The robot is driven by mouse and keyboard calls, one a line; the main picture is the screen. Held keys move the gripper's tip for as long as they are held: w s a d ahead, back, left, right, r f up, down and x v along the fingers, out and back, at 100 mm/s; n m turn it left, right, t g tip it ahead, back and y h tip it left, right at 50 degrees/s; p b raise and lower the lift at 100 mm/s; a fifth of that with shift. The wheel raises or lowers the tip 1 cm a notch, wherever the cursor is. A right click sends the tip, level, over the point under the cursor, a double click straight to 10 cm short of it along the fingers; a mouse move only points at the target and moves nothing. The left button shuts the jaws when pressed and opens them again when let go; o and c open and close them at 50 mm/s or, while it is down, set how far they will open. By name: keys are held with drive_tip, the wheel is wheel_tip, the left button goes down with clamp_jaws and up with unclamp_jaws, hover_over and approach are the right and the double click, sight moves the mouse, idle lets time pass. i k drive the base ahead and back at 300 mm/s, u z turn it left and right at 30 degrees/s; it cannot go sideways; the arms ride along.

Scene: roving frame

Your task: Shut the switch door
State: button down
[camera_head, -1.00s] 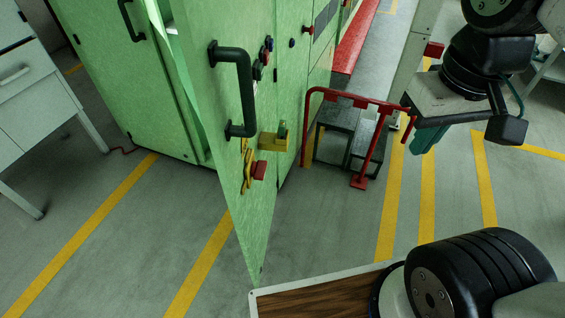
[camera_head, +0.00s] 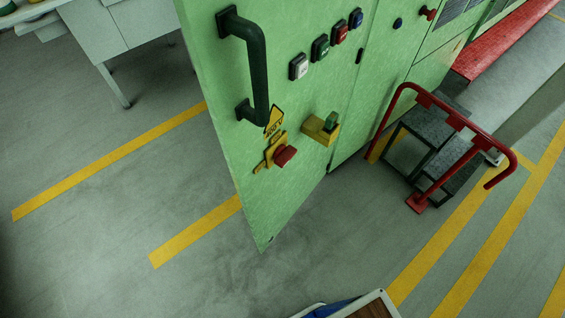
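The green switch door (camera_head: 225,120) stands open in the head view, swung out toward me. Its free edge runs down the left side to a lower corner above the floor. A dark vertical handle (camera_head: 260,68) is near that free edge. The door's face carries a row of white, green, red and blue buttons, a red mushroom knob (camera_head: 284,155) on a yellow plate and a yellow box (camera_head: 321,129) with a green switch. The cabinet opening is hidden behind the door. My gripper is out of view.
Black steps (camera_head: 425,130) with a red rail (camera_head: 460,120) stand right of the door. A pale cabinet (camera_head: 135,22) on legs is at the upper left. The grey floor (camera_head: 170,170) with yellow stripes is clear left of and in front of the door.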

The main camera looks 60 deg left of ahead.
sight(245, 54)
drive_tip(key=k, duration=0.9)
drive_tip(key=u, duration=1.65)
